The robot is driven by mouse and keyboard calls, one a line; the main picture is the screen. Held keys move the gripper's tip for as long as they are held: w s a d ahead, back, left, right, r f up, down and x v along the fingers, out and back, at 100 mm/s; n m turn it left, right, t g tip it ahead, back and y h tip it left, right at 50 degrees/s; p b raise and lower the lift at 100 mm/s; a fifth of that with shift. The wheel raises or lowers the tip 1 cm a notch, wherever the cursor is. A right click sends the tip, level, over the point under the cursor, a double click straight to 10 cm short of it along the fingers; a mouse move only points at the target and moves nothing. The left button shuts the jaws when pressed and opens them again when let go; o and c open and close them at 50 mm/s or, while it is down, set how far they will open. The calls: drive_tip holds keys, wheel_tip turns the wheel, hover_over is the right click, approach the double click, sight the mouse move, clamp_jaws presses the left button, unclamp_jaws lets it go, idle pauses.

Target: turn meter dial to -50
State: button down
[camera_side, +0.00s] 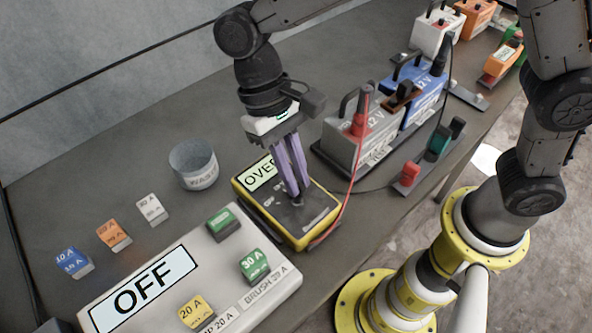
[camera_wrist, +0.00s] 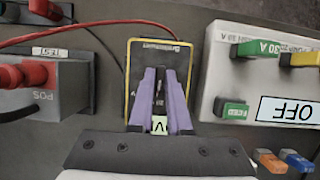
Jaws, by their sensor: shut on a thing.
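The meter (camera_side: 318,212) is a yellow-edged box with a dark face, lying on the bench in the middle of the side view. Its display (camera_side: 258,173) reads "OVE", with the rest hidden behind my gripper. My gripper (camera_side: 297,196) points down over the meter face with its purple fingers close together, shut on the small dark dial (camera_side: 298,202). The wrist view also shows the meter (camera_wrist: 184,55) with the fingers over its middle. The fingers cover most of the dial, so its pointer setting cannot be read.
A white fuse panel marked OFF (camera_side: 228,297) stands close left of the meter. A waste cup (camera_side: 194,165) and loose fuses (camera_side: 114,235) lie beyond. Grey (camera_side: 345,150) and blue (camera_side: 425,90) batteries stand to the right, and a red lead (camera_side: 352,185) runs past the meter's right side.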

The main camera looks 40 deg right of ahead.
drive_tip(key=n+h, duration=0.1)
drive_tip(key=n, duration=0.3)
drive_tip(key=shift+a+n+t+h, duration=0.2)
drive_tip(key=shift+n+t+h, duration=0.1)
drive_tip(key=shift+n+h, duration=0.1)
drive_tip(key=n+t+h, duration=0.1)
drive_tip(key=n, duration=0.3)
drive_tip(key=shift+s+r+n, duration=0.1)
drive_tip(key=shift+n, duration=0.2)
drive_tip(key=shift+h, duration=0.3)
drive_tip(key=c, duration=0.9)
unclamp_jaws()
drive_tip(key=shift+o, duration=0.2)
drive_tip(key=v, duration=1.3)
drive_tip(key=shift+a+r, duration=0.15)
drive_tip(key=shift+r, duration=0.2)
